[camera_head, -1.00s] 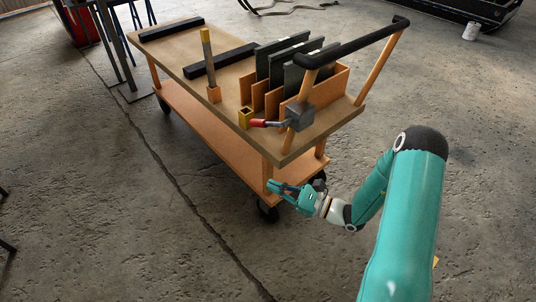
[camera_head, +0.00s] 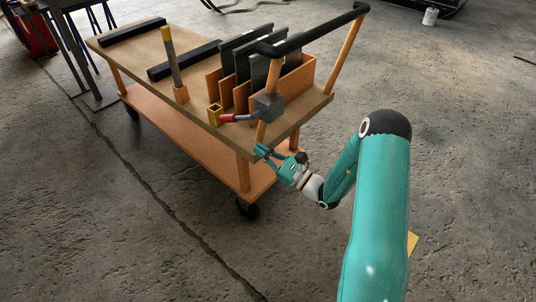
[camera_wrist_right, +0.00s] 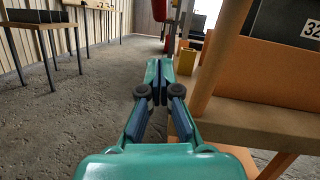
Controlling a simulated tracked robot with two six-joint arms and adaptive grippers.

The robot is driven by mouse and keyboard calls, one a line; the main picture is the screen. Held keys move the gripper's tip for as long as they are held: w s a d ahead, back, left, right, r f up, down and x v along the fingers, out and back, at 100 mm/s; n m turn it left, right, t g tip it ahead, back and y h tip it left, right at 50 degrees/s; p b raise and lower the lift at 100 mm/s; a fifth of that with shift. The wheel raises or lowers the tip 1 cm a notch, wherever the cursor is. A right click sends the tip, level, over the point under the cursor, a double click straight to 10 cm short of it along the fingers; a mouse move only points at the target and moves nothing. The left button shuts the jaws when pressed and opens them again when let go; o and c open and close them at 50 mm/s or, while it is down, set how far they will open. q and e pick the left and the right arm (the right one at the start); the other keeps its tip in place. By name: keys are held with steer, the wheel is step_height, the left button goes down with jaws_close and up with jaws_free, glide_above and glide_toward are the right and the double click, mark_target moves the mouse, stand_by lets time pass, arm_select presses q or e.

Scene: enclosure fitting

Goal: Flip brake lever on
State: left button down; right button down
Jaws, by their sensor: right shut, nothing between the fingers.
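The brake lever is a short grey arm with a red grip (camera_head: 228,118), joined to a grey box (camera_head: 268,107) on the cart's near handle post. The lever points left, roughly level, and its tip is close to a yellow square socket (camera_head: 214,113). My right gripper (camera_head: 259,149) is shut and empty, below and right of the lever, near the edge of the cart's top deck. It is apart from the lever. In the right wrist view its closed fingertips (camera_wrist_right: 158,77) point forward beside the deck edge. My left gripper is out of view.
The cart (camera_head: 140,63) has a top deck and a lower shelf (camera_head: 195,152). On its deck stand an upright post (camera_head: 171,60), dark bars and dark panels in an orange rack (camera_head: 292,85). A black push bar (camera_head: 315,34) spans above. Floor in front is clear.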

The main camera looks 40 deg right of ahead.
steer(key=w+a+r, duration=0.2)
steer(key=w+r, duration=0.3)
steer(key=w, duration=0.2)
steer(key=shift+w, duration=0.1)
steer(key=shift+a+f, duration=0.1)
steer(key=shift+a, duration=0.05)
